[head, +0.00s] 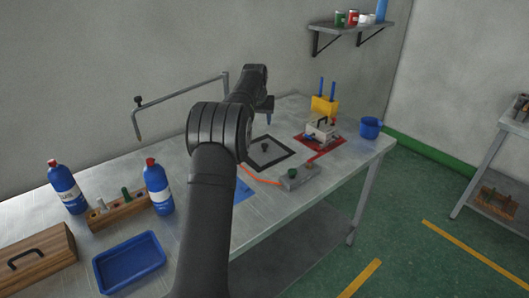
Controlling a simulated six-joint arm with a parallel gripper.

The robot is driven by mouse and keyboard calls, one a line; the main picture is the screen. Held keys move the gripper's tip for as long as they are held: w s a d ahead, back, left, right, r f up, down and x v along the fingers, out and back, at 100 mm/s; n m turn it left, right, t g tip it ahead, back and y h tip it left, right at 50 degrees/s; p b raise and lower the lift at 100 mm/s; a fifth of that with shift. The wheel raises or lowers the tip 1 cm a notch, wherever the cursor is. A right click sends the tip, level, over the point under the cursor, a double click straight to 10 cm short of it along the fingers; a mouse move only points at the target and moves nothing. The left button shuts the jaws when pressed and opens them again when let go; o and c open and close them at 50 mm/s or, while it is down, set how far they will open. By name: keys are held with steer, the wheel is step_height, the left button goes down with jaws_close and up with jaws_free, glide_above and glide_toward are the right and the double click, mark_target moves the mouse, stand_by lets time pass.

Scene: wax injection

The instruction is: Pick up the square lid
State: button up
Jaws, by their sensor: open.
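A grey square lid (272,156) with a dark knob on top lies inside a black square border on the metal bench. My gripper (268,114) is open at the far end of my arm, and one blue-tipped finger shows. It appears above the bench and higher in the picture than the lid's knob, apart from it. My arm hides part of the lid's left side and the rest of the gripper.
A pale boxy device (320,128) stands on a red mat right of the lid, near a blue cup (370,127). A grey control box (300,177) with an orange cable sits in front. Bottles and a blue tray (129,263) are at left. A bent metal rod (180,92) stands behind.

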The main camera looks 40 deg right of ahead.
glide_toward(265, 144)
steer(key=x, duration=0.4)
steer(key=shift+w+a+f, duration=0.2)
steer(key=shift+w+f, duration=0.2)
steer(key=x, duration=0.3)
steer(key=shift+s+d+f, duration=0.2)
steer(key=shift+d+f, duration=0.05)
steer(key=shift+f, duration=0.15)
steer(key=shift+w+d+f, duration=0.2)
steer(key=shift+d+f, duration=0.05)
steer(key=shift+f, duration=0.4)
jaws_close()
steer(key=shift+r, duration=0.1)
